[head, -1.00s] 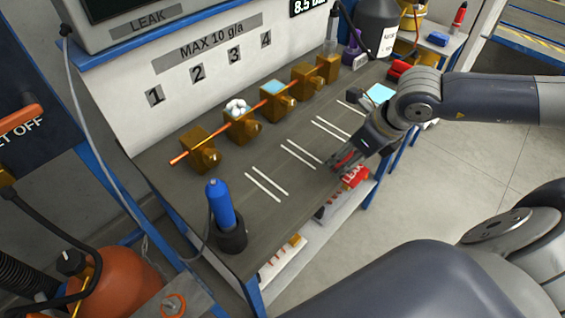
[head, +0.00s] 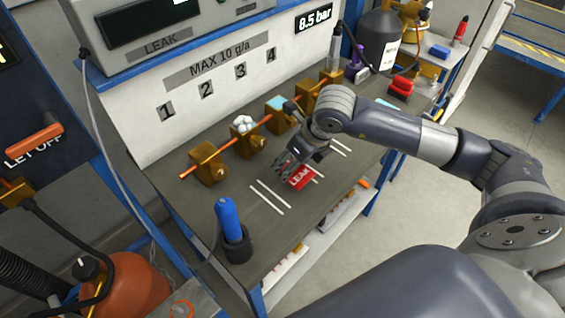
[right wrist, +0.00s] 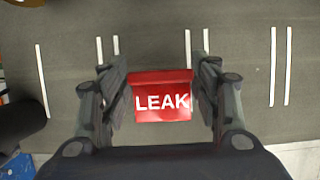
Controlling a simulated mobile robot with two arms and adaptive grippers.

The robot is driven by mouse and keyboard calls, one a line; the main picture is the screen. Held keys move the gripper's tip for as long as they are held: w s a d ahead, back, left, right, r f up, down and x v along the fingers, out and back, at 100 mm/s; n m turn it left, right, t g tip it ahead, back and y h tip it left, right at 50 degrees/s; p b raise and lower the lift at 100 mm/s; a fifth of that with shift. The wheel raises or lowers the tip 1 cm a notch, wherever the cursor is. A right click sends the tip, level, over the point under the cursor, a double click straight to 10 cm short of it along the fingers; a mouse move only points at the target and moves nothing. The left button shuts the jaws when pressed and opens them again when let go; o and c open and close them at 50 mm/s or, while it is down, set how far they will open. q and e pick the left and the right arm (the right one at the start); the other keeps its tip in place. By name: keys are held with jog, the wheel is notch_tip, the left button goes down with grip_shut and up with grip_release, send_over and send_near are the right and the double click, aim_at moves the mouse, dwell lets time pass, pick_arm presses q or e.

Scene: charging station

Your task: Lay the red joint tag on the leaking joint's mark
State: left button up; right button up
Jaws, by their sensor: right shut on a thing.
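My right gripper (head: 290,163) is shut on the red joint tag (head: 300,177), which reads LEAK. In the right wrist view the tag (right wrist: 161,97) sits between the fingers (right wrist: 161,80). It is over the bench in front of the joints, its right edge at a pair of white lines (right wrist: 197,55); I cannot tell if it touches the bench. Another white-line pair (head: 270,197) lies to its left. White foam (head: 244,123) sits on the second brass joint (head: 247,146) from the left, behind the tag. My left gripper is not in view.
A copper pipe (head: 227,147) runs through the brass joints along the back. A blue bottle (head: 228,218) stands in a dark holder at the bench's left front. A grey canister (head: 377,45) and a red object (head: 401,87) are at the far right end.

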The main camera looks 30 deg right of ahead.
aim_at(286, 165)
jog(key=shift+w+a, duration=0.75)
jog(key=shift+w, duration=0.05)
jog(key=shift+w+a+f+p, duration=0.15)
jog(key=shift+a+f+p, duration=0.1)
jog(key=shift+p, duration=0.25)
notch_tip(286, 165, down, 3)
jog(key=shift+d+r+p, duration=0.1)
jog(key=shift+r+p, duration=0.05)
jog(key=shift+p, duration=0.35)
jog(key=shift+f, duration=0.25)
jog(key=shift+f, duration=0.1)
jog(key=shift+f, duration=0.1)
jog(key=o, duration=0.9)
